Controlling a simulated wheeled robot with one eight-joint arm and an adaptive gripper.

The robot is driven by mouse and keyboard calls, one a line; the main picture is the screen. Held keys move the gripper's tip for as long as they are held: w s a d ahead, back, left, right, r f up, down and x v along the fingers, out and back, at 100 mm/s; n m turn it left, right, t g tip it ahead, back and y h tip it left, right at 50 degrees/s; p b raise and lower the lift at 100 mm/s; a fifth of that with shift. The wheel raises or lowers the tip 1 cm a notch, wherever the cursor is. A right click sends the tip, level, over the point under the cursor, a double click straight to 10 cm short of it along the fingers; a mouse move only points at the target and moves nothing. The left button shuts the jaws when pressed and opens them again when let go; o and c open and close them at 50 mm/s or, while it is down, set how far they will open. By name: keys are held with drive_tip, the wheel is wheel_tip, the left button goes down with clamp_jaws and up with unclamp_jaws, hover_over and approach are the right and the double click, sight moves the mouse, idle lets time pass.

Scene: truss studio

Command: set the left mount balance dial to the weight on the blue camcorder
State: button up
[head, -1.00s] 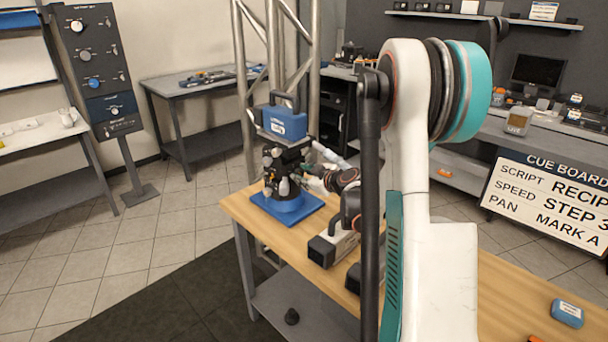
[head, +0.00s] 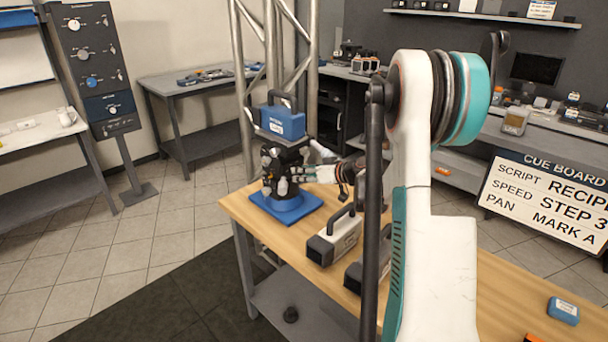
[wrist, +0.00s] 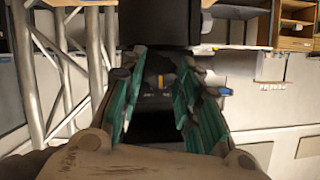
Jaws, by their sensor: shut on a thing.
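The blue camcorder (head: 283,122) sits on top of the left mount (head: 285,158), a dark column on a blue base plate (head: 312,205) at the table's far left corner. Its pale label is too small to read. My gripper (head: 299,174) is level with the column's right side. In the wrist view, my gripper (wrist: 160,95) has its teal fingers closed on either side of a dark part with a short orange mark (wrist: 160,80), apparently the balance dial. The dial's scale cannot be read.
Two more camcorders, one grey-white (head: 336,237) and one dark (head: 354,276), stand close by on the wooden table (head: 490,300). A blue labelled block (head: 564,310) lies at the front right. A metal truss (head: 275,50) rises behind the mount.

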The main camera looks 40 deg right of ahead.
idle(0.5)
drive_tip(key=o, duration=1.1)
drive_tip(key=shift+c, duration=0.2)
